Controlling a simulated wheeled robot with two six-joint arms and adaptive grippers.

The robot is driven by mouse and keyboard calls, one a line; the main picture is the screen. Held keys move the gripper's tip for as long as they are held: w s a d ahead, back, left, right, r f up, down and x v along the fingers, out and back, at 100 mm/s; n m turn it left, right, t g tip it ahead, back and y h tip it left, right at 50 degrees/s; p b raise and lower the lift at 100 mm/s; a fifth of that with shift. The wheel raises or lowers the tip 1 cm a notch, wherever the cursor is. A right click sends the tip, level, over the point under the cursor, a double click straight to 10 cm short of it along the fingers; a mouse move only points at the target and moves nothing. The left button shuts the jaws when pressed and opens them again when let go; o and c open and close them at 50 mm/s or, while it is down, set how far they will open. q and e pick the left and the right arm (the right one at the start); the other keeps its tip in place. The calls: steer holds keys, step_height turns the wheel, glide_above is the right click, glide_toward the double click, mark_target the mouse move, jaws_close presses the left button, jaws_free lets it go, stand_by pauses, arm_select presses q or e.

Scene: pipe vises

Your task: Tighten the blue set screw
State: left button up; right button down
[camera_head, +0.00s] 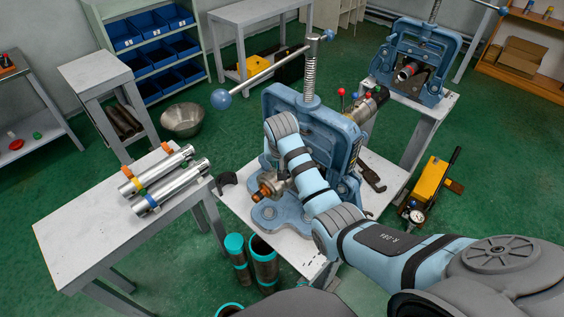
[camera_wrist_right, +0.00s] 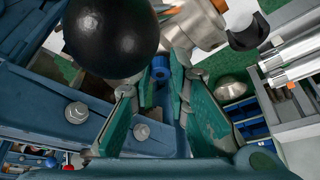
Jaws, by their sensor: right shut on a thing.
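The blue set screw (camera_wrist_right: 160,69) shows as a small blue end between the fingertips of my right gripper (camera_wrist_right: 164,82) in the right wrist view. The green-padded fingers are closed in on it; the contact itself is partly hidden. In the head view my right arm reaches across the front of the near blue pipe vise (camera_head: 331,122) and hides much of it, with the gripper and screw mostly out of sight. A metal fitting with a copper-coloured end (camera_head: 265,190) sits low at the vise. My left gripper is not in view.
A long handle with a blue ball (camera_head: 221,99) sticks out left from the vise top. A large dark ball (camera_wrist_right: 110,36) fills the wrist view's upper left. Pipes lie on the left table (camera_head: 88,232). A second vise (camera_head: 443,67) stands behind right.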

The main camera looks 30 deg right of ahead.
steer(key=m, duration=0.2)
steer(key=m+h, duration=0.1)
steer(key=shift+w+a+r+m+g, duration=0.1)
steer(key=shift+w+r+m+g, duration=0.05)
steer(key=shift+w+m+g, duration=0.2)
steer(key=shift+m+g+h, duration=0.25)
steer(key=shift+m+h, duration=0.05)
steer(key=shift+m, duration=0.65)
steer(key=m+g+b, duration=0.1)
steer(key=m, duration=0.1)
steer(key=shift+w+m+h+b, duration=0.1)
steer(key=shift+m+h+b, duration=0.2)
steer(key=shift+b, duration=0.1)
steer(key=m+b, duration=0.1)
steer(key=b, duration=0.1)
steer(key=m+g+b, duration=0.1)
steer(key=m+b, duration=0.2)
steer(key=b, duration=0.1)
steer(key=shift+w+a+f+m+g, duration=0.1)
steer(key=shift+f+m+g, duration=0.2)
steer(key=shift+g, duration=0.1)
steer(key=shift+r+m+b, duration=0.2)
steer(key=shift+m+b, duration=0.3)
steer(key=shift+b, duration=0.55)
steer(key=shift+r, duration=0.1)
steer(key=c, duration=1.5)
jaws_free()
steer(key=shift+c, duration=0.2)
